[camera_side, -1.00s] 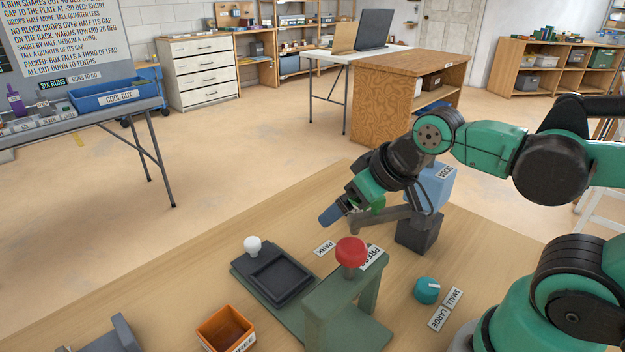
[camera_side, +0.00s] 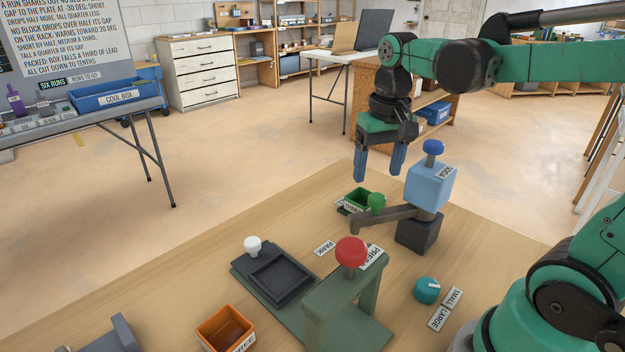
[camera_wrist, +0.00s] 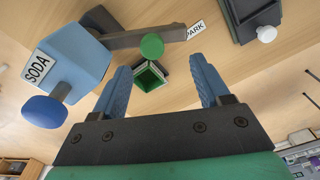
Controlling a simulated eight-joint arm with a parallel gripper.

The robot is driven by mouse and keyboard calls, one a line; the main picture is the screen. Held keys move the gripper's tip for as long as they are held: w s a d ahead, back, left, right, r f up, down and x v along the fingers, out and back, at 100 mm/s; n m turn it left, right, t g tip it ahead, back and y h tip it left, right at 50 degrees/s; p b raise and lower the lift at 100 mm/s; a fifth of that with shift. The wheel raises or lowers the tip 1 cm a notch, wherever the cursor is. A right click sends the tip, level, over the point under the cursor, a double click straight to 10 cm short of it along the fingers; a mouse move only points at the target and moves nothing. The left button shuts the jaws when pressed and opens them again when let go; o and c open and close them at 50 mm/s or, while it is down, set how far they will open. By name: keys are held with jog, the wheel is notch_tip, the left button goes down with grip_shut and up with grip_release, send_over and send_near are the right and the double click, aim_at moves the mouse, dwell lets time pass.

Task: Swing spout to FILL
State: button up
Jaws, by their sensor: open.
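The spout (camera_side: 385,216) is a dark grey arm reaching left from the base of the blue SODA dispenser (camera_side: 428,187), with a green knob (camera_side: 376,200) on it. Its free end points toward the PARK label (camera_side: 324,248); in the wrist view the spout (camera_wrist: 130,39) also ends beside PARK (camera_wrist: 195,30). No FILL label is readable. My gripper (camera_side: 379,172) is open and empty, fingers pointing down, above and behind the green knob, apart from it. In the wrist view the knob (camera_wrist: 152,45) shows between and beyond my gripper's fingertips (camera_wrist: 160,64).
A small green box (camera_side: 357,196) with an unreadable label sits behind the spout. A blue knob (camera_side: 433,147) tops the dispenser. A red PRESS button (camera_side: 351,251) on a green stand, a dark tray (camera_side: 249,272) and an orange bin (camera_side: 226,330) stand nearer.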

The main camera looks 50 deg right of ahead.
aim_at(377, 196)
jog(key=shift+d+m+g, duration=0.3)
jog(key=shift+d+g, duration=0.1)
jog(key=shift+d, duration=0.1)
jog(key=shift+f, duration=2.7)
grip_shut()
